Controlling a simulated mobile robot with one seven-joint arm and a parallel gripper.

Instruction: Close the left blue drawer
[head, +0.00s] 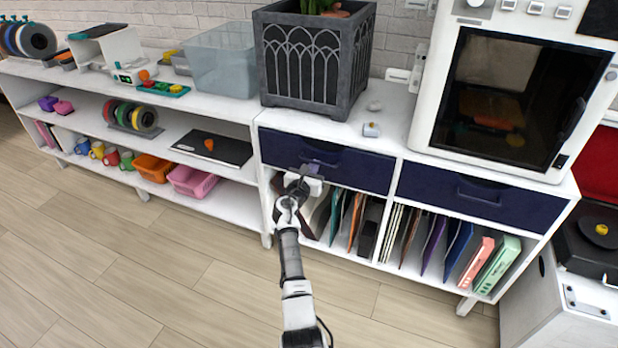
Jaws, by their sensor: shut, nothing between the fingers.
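The left blue drawer (352,168) is in the upper part of the white shelf unit, below the dark planter. Its dark blue front looks about level with the cabinet frame; I cannot tell if a small gap is left. My gripper (309,171) is at the left half of this drawer front, close to it or touching it. Its fingers are shut with nothing between them. My gripper and wrist hide part of the drawer's lower left. The right blue drawer (510,203) sits beside it and looks flush.
A grey planter (312,65) and a white machine with a dark door (502,97) stand on top. Folders and books fill the cubbies below the drawers. A lower shelf (230,200) extends left with bins and mugs. The wooden floor (180,265) in front is clear.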

